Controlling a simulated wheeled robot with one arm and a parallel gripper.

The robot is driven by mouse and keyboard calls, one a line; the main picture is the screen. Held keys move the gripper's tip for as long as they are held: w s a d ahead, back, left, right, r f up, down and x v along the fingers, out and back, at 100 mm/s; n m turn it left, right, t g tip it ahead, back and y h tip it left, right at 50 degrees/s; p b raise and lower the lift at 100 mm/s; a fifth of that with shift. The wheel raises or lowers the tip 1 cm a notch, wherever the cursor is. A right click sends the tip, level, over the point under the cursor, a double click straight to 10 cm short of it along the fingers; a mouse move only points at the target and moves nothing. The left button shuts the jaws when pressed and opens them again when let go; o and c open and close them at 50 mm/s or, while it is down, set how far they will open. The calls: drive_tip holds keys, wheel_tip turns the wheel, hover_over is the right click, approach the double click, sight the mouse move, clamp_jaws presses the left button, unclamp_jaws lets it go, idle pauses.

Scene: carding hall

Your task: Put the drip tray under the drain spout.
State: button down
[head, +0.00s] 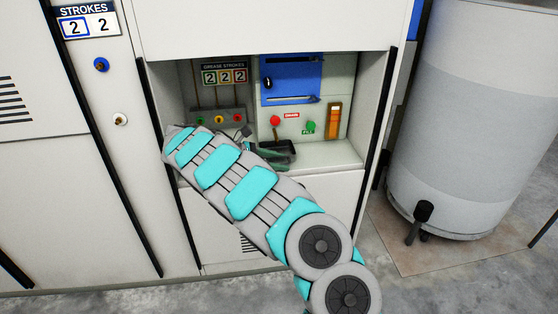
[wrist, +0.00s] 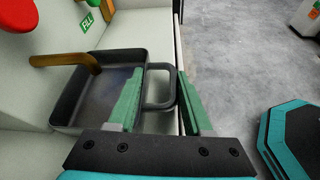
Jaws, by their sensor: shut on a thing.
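The drip tray (wrist: 72,125) is a dark grey, square, shallow pan with a loop handle, sitting at the shelf in the wrist view. It also shows in the head view (head: 284,158), partly hidden by my arm. The drain spout (wrist: 62,60) is a brass bent pipe from the left. Its end appears over the tray's inside in the wrist view; the height gap is hard to tell. My gripper (wrist: 160,100) has its green fingers shut on the tray's handle (wrist: 168,88). In the head view my gripper (head: 265,153) is mostly hidden behind my wrist.
The recess has a shelf (head: 330,155), a red knob (head: 275,120), a green knob (head: 310,127) and an amber sight glass (head: 334,121) on its back wall. A blue panel (head: 290,78) is above. A large grey drum (head: 465,110) stands to the right on the floor.

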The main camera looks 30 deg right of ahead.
drive_tip(key=shift+c, duration=1.2)
unclamp_jaws()
drive_tip(key=shift+r, duration=0.65)
wheel_tip(320, 180, up, 2)
drive_tip(key=shift+r, duration=0.25)
drive_tip(key=s+a+r+b, duration=0.1)
drive_tip(key=s+a, duration=0.3)
drive_tip(key=s, duration=1.1)
drive_tip(key=shift+s+a+b, duration=0.2)
drive_tip(key=shift+b, duration=0.2)
drive_tip(key=shift+s+r, duration=0.1)
drive_tip(key=shift+r, duration=0.05)
